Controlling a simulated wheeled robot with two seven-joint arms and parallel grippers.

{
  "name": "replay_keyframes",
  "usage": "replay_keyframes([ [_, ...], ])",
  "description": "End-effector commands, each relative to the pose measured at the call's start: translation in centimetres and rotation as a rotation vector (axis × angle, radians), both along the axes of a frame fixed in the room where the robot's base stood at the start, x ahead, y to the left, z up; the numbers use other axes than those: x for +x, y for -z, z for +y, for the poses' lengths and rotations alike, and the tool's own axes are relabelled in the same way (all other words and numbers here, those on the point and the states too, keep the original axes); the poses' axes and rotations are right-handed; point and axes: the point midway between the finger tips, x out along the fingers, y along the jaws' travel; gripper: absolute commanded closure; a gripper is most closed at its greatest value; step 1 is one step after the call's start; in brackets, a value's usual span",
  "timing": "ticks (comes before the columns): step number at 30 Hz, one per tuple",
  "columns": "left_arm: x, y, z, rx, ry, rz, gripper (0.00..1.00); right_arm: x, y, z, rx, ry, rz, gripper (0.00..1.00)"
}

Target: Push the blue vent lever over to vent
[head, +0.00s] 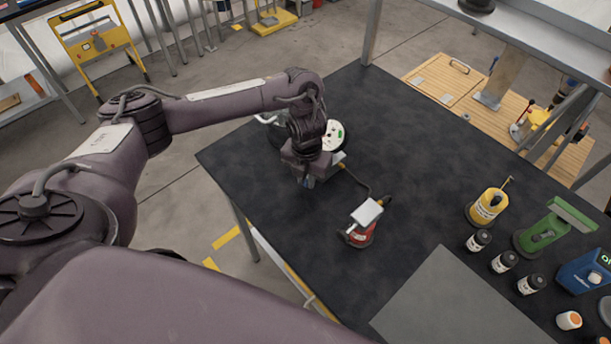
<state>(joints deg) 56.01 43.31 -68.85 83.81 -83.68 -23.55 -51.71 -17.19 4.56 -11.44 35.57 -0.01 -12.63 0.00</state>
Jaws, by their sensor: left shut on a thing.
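My left gripper (309,179) points down at the far left part of the black table, over a device with a round white dial (334,135). It is shut on a small part at the device, and a bit of blue shows by the fingertips. This fits the blue vent lever, but the fingers and wrist hide most of it, so its exact position cannot be read. My right gripper is not in view.
A red device with a white box on top (366,212) stands nearby, with a dark cable leading toward the dial device. Yellow (487,207), green (541,234) and blue (584,271) devices and small bottles stand at the right. The black table top (420,165) is clear between them.

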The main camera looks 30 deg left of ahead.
Motion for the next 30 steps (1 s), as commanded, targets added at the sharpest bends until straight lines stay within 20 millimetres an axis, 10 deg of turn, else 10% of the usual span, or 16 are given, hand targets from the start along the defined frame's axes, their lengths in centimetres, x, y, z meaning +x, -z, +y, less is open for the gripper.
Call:
replay_keyframes([
  [10, 0.0, 0.0, -0.4, -0.004, -0.052, 0.000, 1.00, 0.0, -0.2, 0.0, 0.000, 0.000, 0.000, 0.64],
  [11, 0.0, 0.0, -0.4, -0.004, -0.051, 0.001, 0.83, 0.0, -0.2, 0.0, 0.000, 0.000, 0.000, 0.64],
  [16, 0.1, 0.0, -0.4, -0.003, -0.051, 0.000, 0.63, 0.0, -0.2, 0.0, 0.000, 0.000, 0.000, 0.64],
  [30, 0.2, -2.8, -0.3, -0.001, -0.050, -0.005, 0.63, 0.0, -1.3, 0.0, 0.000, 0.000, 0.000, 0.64],
])
